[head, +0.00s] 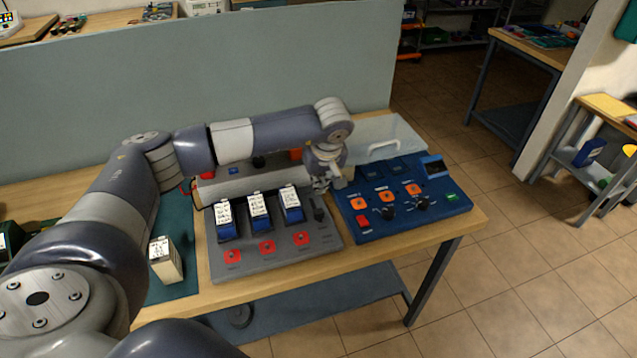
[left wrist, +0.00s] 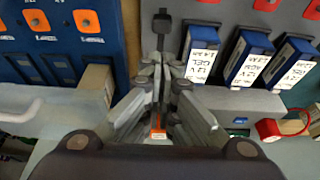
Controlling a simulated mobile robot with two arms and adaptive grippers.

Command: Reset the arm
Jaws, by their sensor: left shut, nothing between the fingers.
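My left arm reaches in from the left across the bench. Its gripper (head: 322,183) is shut and empty, above the gap between the grey panel (head: 275,258) and the blue panel (head: 385,228). In the left wrist view the closed fingers (left wrist: 162,75) point toward that gap, with the blue panel (left wrist: 60,20) on the left and the grey panel (left wrist: 210,12) on the right. I cannot tell whether the fingertips touch the dark knob by them. My right gripper is not in view.
Three blue batteries with white labels (head: 260,212) stand in the grey panel. A pale labelled block (head: 165,260) stands on the teal mat (head: 180,220). A clear lid with a handle (head: 385,145) is behind the blue panel. A grey partition (head: 300,60) closes the back.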

